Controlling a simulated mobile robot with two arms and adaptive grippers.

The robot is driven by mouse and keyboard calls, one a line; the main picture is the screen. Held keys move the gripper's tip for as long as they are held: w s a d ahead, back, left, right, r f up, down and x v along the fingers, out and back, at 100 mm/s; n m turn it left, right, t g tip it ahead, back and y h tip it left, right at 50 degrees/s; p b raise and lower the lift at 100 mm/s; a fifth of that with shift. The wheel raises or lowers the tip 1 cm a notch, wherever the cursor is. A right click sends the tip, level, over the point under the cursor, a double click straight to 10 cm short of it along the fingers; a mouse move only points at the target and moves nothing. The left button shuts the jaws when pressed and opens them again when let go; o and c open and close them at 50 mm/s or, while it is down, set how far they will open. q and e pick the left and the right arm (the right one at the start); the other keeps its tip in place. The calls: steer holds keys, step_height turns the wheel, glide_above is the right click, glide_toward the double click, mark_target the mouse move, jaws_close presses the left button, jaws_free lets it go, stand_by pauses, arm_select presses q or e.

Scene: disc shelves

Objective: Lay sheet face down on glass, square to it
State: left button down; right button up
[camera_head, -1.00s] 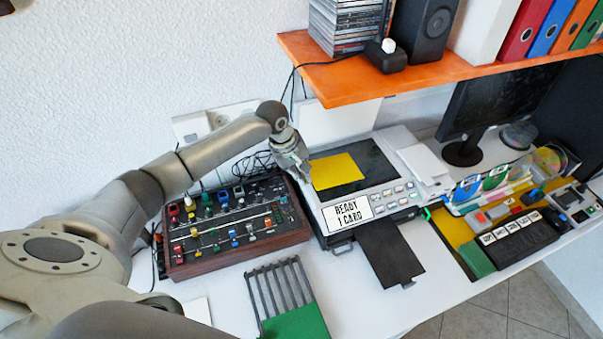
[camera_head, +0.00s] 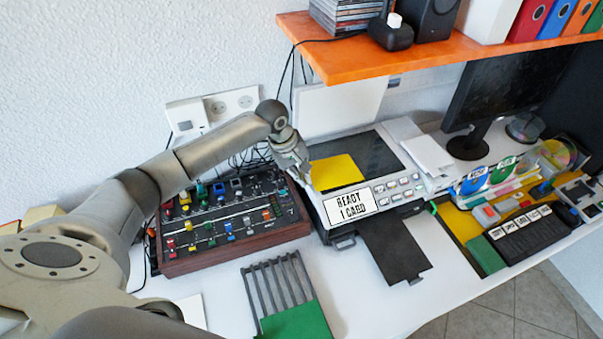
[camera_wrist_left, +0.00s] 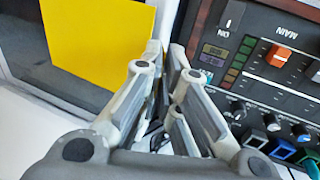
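A yellow sheet (camera_head: 338,172) lies flat on the dark glass (camera_head: 375,155) of the scanner, at the glass's left front part. Its edges run roughly along those of the glass in the head view; exact squareness is hard to judge. My left gripper (camera_head: 304,176) is at the left edge of the scanner, beside the sheet. In the left wrist view my left gripper (camera_wrist_left: 166,46) shows a narrow gap between its fingertips. The sheet (camera_wrist_left: 98,40) lies left of the fingers, and the near finger covers part of its edge. My right gripper is out of view.
A mixer panel (camera_head: 232,222) stands left of the scanner. The white lid (camera_head: 340,105) stands raised behind. An orange shelf (camera_head: 400,58) hangs above. A slotted rack with a green part (camera_head: 297,322) sits in front.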

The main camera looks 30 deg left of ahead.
arm_select(q)
steer(key=c, duration=1.6)
jaws_free()
steer(key=shift+o, duration=0.2)
steer(key=v, duration=1.2)
